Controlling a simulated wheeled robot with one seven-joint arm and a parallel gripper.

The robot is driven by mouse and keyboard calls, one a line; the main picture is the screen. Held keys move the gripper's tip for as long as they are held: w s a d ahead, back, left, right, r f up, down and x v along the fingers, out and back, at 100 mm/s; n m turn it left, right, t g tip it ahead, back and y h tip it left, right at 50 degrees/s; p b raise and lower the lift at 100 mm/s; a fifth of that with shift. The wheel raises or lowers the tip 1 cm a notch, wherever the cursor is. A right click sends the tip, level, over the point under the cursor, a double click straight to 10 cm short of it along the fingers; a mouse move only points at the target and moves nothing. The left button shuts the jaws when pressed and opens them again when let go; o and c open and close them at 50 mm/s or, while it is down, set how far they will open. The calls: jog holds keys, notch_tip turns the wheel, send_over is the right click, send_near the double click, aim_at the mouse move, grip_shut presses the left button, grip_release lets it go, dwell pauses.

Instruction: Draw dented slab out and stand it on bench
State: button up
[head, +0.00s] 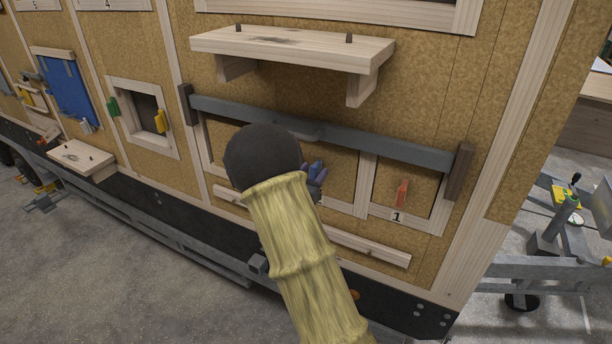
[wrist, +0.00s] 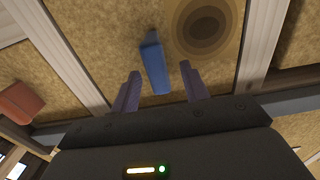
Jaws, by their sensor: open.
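I cannot tell for sure which piece is the dented slab; no dent shows clearly. A blue block (wrist: 154,65) stands out from the tan panel in the wrist view, between my gripper's two purple fingers. My gripper (wrist: 161,86) is open, with a gap on both sides of the block. In the head view my gripper (head: 315,174) is at the wall recess below the grey bar, mostly hidden by my arm. An orange block (head: 402,193) sits in the right-hand bay above a "1" label; it also shows in the wrist view (wrist: 22,103). A wooden ledge (head: 295,48), possibly the bench, is above.
The grey bar (head: 400,146) crosses the recess between two brown brackets. The ledge has two dark pegs and a dark stain. A wooden lip (head: 370,245) runs below the recess. A lower ledge (head: 75,155) is at left. Dark rings (wrist: 206,22) mark the panel.

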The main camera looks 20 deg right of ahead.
jog(key=shift+d, duration=0.1)
grip_shut()
jog(key=shift+r, duration=0.1)
dwell(0.7)
dwell(0.3)
jog(key=b+v, duration=0.1)
jog(key=v, duration=0.6)
dwell(1.5)
jog(key=shift+s+a, duration=0.15)
jog(key=shift+a, duration=0.1)
jog(key=shift+b+v, duration=0.45)
jog(key=shift+v, duration=2.55)
